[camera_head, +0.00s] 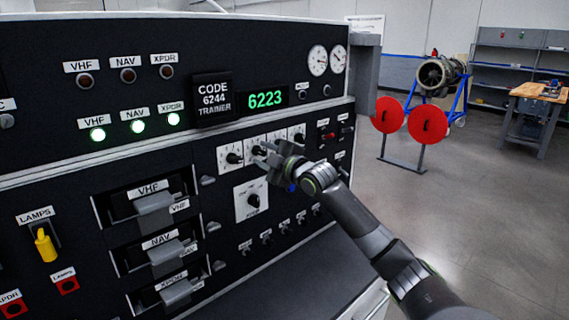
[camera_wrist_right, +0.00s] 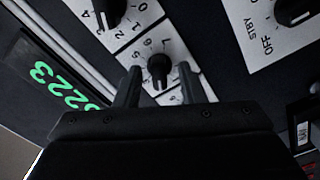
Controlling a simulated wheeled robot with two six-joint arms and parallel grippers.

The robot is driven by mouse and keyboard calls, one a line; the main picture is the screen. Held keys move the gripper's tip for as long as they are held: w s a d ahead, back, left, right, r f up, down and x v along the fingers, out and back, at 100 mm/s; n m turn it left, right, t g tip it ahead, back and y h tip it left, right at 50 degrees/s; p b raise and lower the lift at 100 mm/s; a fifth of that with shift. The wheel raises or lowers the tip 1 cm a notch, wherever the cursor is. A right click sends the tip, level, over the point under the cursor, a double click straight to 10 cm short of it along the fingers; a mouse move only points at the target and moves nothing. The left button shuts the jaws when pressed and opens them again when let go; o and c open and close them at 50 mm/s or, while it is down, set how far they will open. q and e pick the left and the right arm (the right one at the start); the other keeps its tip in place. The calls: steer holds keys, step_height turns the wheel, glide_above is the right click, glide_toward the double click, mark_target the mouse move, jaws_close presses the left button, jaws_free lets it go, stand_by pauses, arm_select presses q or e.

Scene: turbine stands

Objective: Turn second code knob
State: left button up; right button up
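The second code knob is black on a white numbered dial. In the right wrist view this knob (camera_wrist_right: 158,67) lies between my fingers with a gap on each side. My right gripper (camera_head: 263,156) is open at the row of code knobs in the head view and partly covers the knob there. Its two fingers also show in the right wrist view (camera_wrist_right: 158,84), pointing at the panel. The green display (camera_head: 265,99) reads 6223. The placard (camera_head: 212,98) reads CODE 6244 TRAINER. My left gripper is out of view.
The first code knob (camera_head: 233,158) is close on the left. A larger-looking neighbouring knob (camera_wrist_right: 108,12) is near the top of the wrist view. A knob with STBY and OFF marks (camera_head: 252,202) is below the row. Open floor lies to the right of the panel.

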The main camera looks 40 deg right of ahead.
steer(key=s+d+p, duration=0.1)
steer(key=s+p, duration=1.5)
steer(key=s, duration=0.1)
steer(key=shift+d, duration=0.2)
